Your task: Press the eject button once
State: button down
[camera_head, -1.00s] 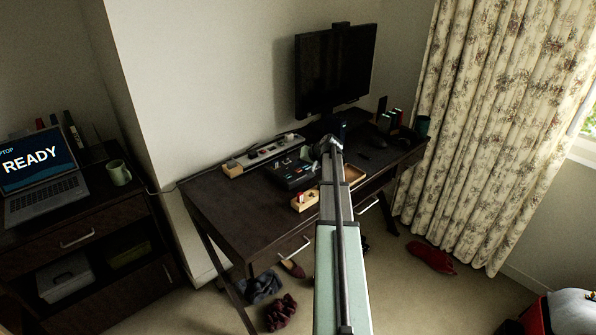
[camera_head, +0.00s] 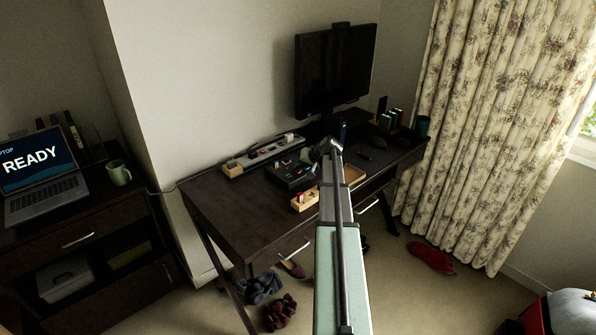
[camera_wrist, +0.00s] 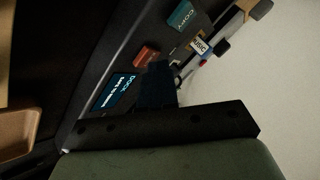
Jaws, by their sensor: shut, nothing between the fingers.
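The dark dock (camera_head: 291,173) lies on the desk, with my gripper (camera_head: 322,150) at its right side in the head view. In the wrist view, the dock (camera_wrist: 98,68) shows a small lit screen (camera_wrist: 117,92) reading "DOCK", a red-orange button (camera_wrist: 146,56) and a teal button (camera_wrist: 181,16) marked "COPY". The red-orange button's label is too blurred to read, so I cannot tell for sure that it is the eject button. My gripper (camera_wrist: 157,72) is shut and empty, its dark fingertips close beside the red-orange button. Contact cannot be told.
A power strip (camera_head: 262,153) lies behind the dock along the wall. A small wooden box (camera_head: 304,200) and a tray (camera_head: 352,174) are near the desk's front. A monitor (camera_head: 335,70) stands at the back. A laptop (camera_head: 40,175) reading "READY" is on the left cabinet.

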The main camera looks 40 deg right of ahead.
aim_at(300, 171)
dwell(0.4)
jog(key=shift+r, duration=0.8)
jog(key=shift+r, duration=2.5)
